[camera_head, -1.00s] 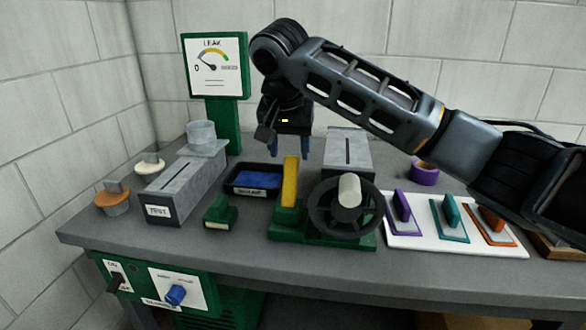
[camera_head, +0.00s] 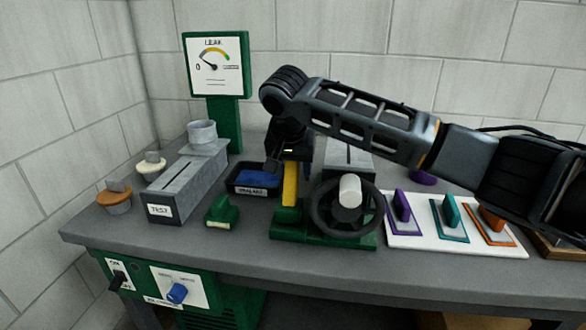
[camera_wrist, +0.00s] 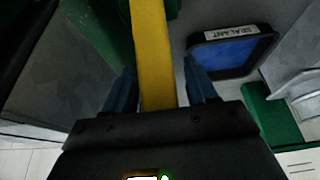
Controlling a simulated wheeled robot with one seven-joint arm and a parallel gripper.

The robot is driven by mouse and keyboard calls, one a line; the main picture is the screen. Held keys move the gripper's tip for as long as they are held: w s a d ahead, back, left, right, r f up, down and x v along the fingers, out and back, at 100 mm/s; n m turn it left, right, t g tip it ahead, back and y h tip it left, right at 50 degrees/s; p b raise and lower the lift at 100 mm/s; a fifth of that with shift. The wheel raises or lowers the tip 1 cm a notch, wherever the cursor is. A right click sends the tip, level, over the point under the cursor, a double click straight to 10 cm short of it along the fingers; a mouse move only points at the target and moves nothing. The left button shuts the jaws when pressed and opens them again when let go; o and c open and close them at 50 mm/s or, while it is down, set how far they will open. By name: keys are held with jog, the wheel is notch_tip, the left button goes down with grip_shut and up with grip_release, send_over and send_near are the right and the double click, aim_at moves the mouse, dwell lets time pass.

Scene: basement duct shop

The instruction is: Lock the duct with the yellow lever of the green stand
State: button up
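The yellow lever (camera_head: 290,188) stands upright on the green stand (camera_head: 290,232), left of the black handwheel (camera_head: 344,207). In the wrist view the lever (camera_wrist: 153,55) runs between the two blue fingers of my gripper (camera_wrist: 160,90). The fingers are apart, with a gap to the lever on each side. In the head view my gripper (camera_head: 290,150) is at the lever's top, and its fingers are mostly hidden. A grey duct (camera_head: 186,182) labelled TEST lies at left; another grey duct (camera_head: 350,157) stands behind the handwheel, partly covered by my arm.
A dark sealant tray (camera_head: 236,190) with blue contents is just left of the lever. A small green block (camera_head: 221,211) sits in front of it. A white board (camera_head: 455,240) with coloured-handled plates lies at right. A leak gauge (camera_head: 216,66) stands behind.

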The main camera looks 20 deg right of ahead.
grip_shut()
dwell(0.3)
